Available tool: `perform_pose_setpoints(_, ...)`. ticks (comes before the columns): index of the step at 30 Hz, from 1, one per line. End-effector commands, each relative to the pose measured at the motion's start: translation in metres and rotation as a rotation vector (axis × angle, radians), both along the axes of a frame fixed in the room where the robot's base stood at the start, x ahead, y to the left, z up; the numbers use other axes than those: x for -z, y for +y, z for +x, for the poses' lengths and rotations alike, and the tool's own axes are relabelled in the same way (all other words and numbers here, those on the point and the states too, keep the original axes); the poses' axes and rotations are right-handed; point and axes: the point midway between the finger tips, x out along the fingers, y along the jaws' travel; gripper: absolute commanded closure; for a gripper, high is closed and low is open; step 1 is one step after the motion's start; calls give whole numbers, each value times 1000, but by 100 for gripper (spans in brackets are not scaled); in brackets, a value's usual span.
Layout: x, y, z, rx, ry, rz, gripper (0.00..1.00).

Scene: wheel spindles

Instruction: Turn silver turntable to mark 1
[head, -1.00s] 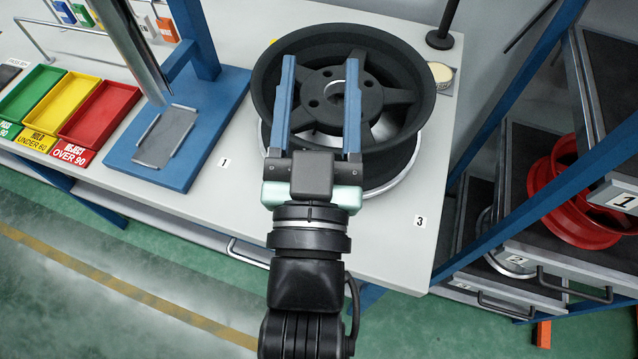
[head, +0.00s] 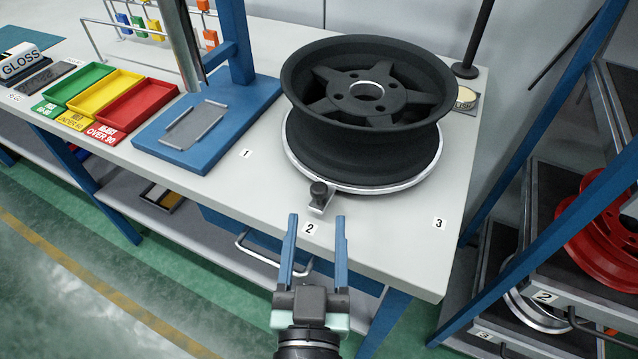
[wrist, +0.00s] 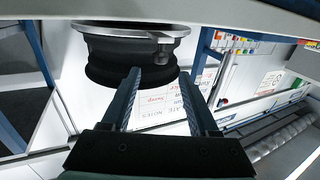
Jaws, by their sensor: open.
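The silver turntable (head: 425,172) is a disc on the grey bench, with a black spoked wheel (head: 365,150) lying flat on it. A small metal tab with a dark knob (head: 319,190) sticks out from its front rim, close to mark 2 (head: 310,228). Mark 1 (head: 246,153) is to the left and mark 3 (head: 439,223) to the right. My gripper (head: 316,218) is open and empty, its fingers pointing at the knob from the front. In the wrist view the turntable rim (wrist: 110,27) and knob (wrist: 165,47) show beyond the fingertips.
A blue stand (head: 180,140) and green, yellow and red trays (head: 137,108) are on the left of the bench. A black post (head: 474,50) stands behind the wheel. A rack (head: 545,230) with wheels is at the right. The bench front around mark 2 is clear.

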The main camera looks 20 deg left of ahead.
Motion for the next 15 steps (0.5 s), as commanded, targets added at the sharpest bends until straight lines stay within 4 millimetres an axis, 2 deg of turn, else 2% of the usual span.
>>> perform_pose_setpoints(9, -1, 18, 45, -1, -3, 0, 39)
perform_pose_setpoints(15, 0, 25, 64, -1, -1, -1, 39)
